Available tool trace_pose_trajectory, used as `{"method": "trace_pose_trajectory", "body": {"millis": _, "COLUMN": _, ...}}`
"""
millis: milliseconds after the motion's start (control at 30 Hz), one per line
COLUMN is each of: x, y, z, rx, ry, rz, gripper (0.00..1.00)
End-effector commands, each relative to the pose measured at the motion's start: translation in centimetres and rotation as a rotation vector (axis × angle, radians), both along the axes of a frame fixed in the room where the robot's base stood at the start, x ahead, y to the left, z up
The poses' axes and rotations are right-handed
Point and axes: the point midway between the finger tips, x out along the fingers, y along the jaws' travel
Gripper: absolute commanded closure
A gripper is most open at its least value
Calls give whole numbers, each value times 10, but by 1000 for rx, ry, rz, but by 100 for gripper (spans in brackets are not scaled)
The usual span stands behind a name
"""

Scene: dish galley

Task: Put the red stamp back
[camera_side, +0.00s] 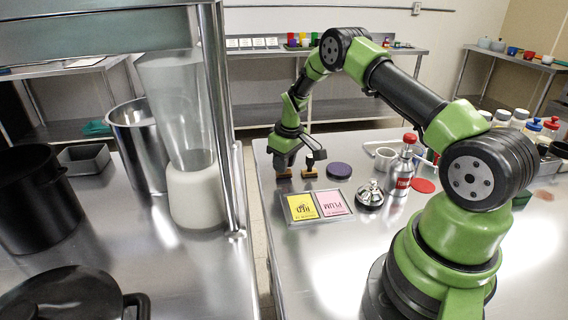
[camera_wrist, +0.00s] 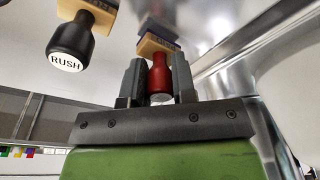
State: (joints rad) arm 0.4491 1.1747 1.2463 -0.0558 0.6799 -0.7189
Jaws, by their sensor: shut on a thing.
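The red stamp (camera_wrist: 159,74) has a red handle and a wooden base. In the wrist view, it stands between the two fingers of my gripper (camera_wrist: 158,80), which is shut on its handle. In the side view, my gripper (camera_side: 285,164) points down near the table's left edge, with a small wooden base below it. The fingers hide the red handle there. I cannot tell whether the base touches the table. A second stamp, black-handled and marked RUSH (camera_wrist: 70,48), stands beside it, apart from my fingers.
A dark purple round pad (camera_side: 338,170) lies right of my gripper. A tray with yellow and pink cards (camera_side: 316,219), a silver bell (camera_side: 369,196) and a red-capped bottle (camera_side: 399,172) stand nearer. A red disc (camera_side: 423,186) lies further right.

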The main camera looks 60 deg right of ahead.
Motion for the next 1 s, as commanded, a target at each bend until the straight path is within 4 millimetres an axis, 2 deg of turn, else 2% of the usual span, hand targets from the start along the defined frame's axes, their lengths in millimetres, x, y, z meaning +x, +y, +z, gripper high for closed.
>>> {"method": "trace_pose_trajectory", "body": {"millis": 400, "x": 0, "y": 0, "z": -7, "rx": 0, "ry": -1, "rz": 0, "gripper": 90}}
{"method": "trace_pose_trajectory", "body": {"millis": 433, "x": 0, "y": 0, "z": -7, "rx": 0, "ry": -1, "rz": 0, "gripper": 70}}
{"method": "trace_pose_trajectory", "body": {"millis": 500, "x": 0, "y": 0, "z": -7, "rx": 0, "ry": -1, "rz": 0, "gripper": 54}}
{"method": "trace_pose_trajectory", "body": {"millis": 533, "x": 0, "y": 0, "z": -7, "rx": 0, "ry": -1, "rz": 0, "gripper": 49}}
{"method": "trace_pose_trajectory", "body": {"millis": 833, "x": 0, "y": 0, "z": -5, "rx": 0, "ry": -1, "rz": 1, "gripper": 49}}
{"method": "trace_pose_trajectory", "body": {"millis": 1000, "x": -2, "y": -1, "z": 16, "rx": -2, "ry": -4, "rz": 2, "gripper": 49}}
